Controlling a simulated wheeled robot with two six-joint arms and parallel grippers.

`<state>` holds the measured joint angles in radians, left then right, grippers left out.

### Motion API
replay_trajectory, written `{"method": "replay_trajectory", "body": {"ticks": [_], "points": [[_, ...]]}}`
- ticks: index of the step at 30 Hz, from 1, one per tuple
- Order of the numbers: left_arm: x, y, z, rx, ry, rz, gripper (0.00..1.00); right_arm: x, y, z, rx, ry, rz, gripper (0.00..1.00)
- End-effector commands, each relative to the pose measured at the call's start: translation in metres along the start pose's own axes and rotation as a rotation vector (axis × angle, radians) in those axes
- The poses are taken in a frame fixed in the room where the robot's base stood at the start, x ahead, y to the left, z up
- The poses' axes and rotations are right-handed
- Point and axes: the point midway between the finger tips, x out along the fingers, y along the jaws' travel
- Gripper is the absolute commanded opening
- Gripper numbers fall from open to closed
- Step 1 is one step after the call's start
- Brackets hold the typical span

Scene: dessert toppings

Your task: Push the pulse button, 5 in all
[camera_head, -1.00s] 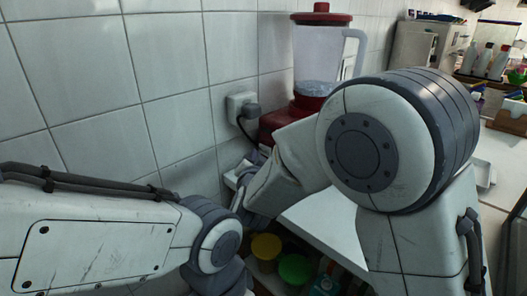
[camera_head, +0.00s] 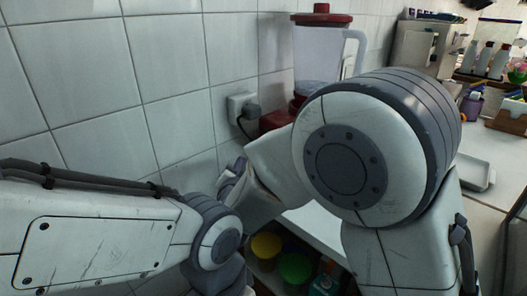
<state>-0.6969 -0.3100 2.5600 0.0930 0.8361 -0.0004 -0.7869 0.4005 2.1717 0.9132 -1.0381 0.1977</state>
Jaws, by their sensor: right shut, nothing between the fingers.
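The blender has a clear jar (camera_head: 318,62), a red lid (camera_head: 321,18) and a red base (camera_head: 276,120). It stands against the tiled wall. My right arm covers most of the base, and I cannot make out the pulse button. My right gripper (camera_head: 232,178) is shut and empty. It is near the wall, below and to the left of the base, apart from it. My left arm comes in at the lower left, and its gripper is not in view.
A wall socket with a plug (camera_head: 242,106) is just left of the blender. Below the white counter are a yellow lid (camera_head: 266,246) and a green lid (camera_head: 296,268). A white tray (camera_head: 476,174) lies to the right, with bottles (camera_head: 488,60) beyond.

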Motion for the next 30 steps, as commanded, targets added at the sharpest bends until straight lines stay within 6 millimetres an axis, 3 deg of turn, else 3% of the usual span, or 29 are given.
{"method": "replay_trajectory", "body": {"ticks": [8,10,12,13,30], "points": [[0.0,0.0,0.0,0.0,0.0,0.0,0.5,0.0002,0.0001,-0.0001,0.0,0.0,0.0,0.0],[0.0,0.0,0.0,0.0,0.0,0.0,0.31,0.0002,0.0001,-0.0002,0.0,0.0,0.0,0.0],[0.0,0.0,0.0,0.0,0.0,0.0,0.04,0.0002,0.0001,-0.0002,0.0,0.0,0.0,0.0],[0.0,0.0,0.0,0.0,0.0,0.0,0.0,0.0002,0.0001,-0.0002,0.0,0.0,0.0,0.0],[0.0,0.0,0.0,0.0,0.0,0.0,0.0,0.0002,0.0,-0.0002,0.0,0.0,0.0,0.0]]}}
